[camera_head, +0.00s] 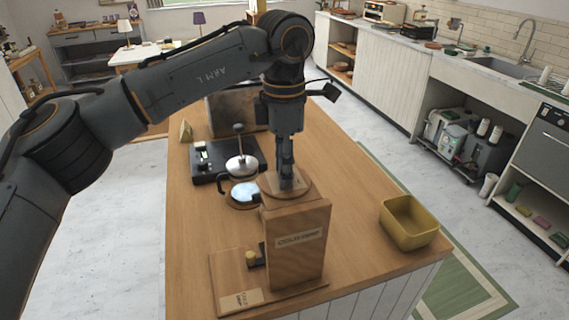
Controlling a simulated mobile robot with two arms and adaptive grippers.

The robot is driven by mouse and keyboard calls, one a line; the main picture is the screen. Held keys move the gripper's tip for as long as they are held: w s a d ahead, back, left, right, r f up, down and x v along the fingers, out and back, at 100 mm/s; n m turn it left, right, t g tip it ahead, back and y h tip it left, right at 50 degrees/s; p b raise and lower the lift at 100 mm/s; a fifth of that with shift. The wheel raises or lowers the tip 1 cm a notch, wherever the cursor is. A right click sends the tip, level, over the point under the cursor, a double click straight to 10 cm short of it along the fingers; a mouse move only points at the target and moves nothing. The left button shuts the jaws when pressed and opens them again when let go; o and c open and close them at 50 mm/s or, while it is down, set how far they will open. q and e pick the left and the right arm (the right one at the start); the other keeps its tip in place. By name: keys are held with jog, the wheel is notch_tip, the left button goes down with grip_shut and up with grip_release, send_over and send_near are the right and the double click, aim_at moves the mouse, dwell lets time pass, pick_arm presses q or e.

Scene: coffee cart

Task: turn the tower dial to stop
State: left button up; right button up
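A wooden tower (298,250) with a label on its front stands near the front edge of the wooden cart top. A round wooden disc (302,192), which looks like the dial, lies flat on top of the tower. My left gripper (287,184) points straight down over the disc, with its tips at or just above the disc's middle. Its fingers look close together, but I cannot tell whether they are shut or hold a knob. The disc's centre and its markings are hidden or too small to read. My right gripper is not in view.
A yellow square bowl (408,222) stands to the right of the tower. A glass carafe (243,194) and a black scale (208,166) with a metal piece stand behind it to the left. A board (225,270) with a small yellow knob (251,256) is at the tower's left foot.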

pick_arm(q)
jog(key=shift+r, duration=0.15)
notch_tip(320, 180, up, 12)
dwell(0.6)
